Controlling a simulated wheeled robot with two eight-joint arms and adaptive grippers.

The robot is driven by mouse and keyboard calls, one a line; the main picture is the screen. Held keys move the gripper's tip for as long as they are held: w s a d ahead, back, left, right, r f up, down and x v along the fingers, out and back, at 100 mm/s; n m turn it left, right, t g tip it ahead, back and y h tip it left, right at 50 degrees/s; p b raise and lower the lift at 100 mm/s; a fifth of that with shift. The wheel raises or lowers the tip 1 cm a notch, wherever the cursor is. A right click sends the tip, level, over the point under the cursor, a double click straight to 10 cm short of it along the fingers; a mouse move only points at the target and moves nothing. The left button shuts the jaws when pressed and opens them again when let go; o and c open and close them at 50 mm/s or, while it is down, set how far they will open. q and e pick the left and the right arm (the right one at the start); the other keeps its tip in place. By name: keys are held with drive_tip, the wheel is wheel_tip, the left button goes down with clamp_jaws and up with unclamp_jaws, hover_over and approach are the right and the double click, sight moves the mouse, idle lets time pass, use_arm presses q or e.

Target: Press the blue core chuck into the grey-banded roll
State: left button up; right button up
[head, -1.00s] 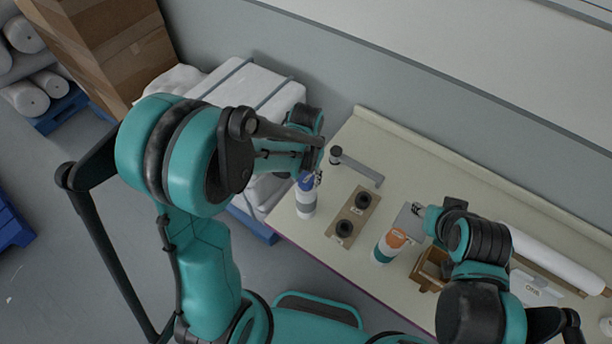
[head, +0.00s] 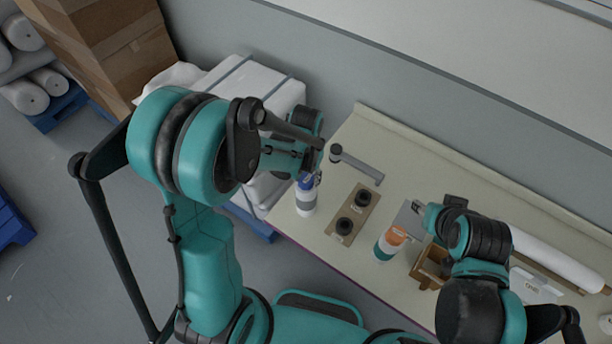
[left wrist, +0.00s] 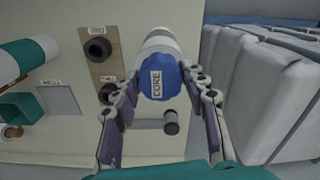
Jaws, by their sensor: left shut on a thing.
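The grey-banded roll (head: 306,203) stands upright near the table's left edge, white with a grey band. The blue core chuck (head: 306,182) sits at its top end. In the left wrist view the chuck (left wrist: 159,82), labelled CORE, is in line with the roll (left wrist: 160,43), which is partly hidden behind it. My left gripper (left wrist: 158,100) is shut on the chuck, one finger on each side. I cannot tell how deep the chuck sits in the roll. My right gripper (head: 418,208) is over the table to the right, its jaws too small to read.
A board with two black pieces (head: 344,227) lies right of the roll. A grey bar with a round post (head: 358,166) is behind. A teal-banded roll with an orange top (head: 391,242) stands further right, beside a wooden box (head: 430,268). White wrapped bales (head: 255,100) stand left of the table.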

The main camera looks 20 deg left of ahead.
sight(306, 179)
use_arm(q)
drive_tip(key=shift+f, duration=0.1)
drive_tip(key=o, duration=1)
drive_tip(key=shift+o, duration=0.2)
wheel_tip(306, 179, up, 12)
drive_tip(key=shift+f, duration=0.1)
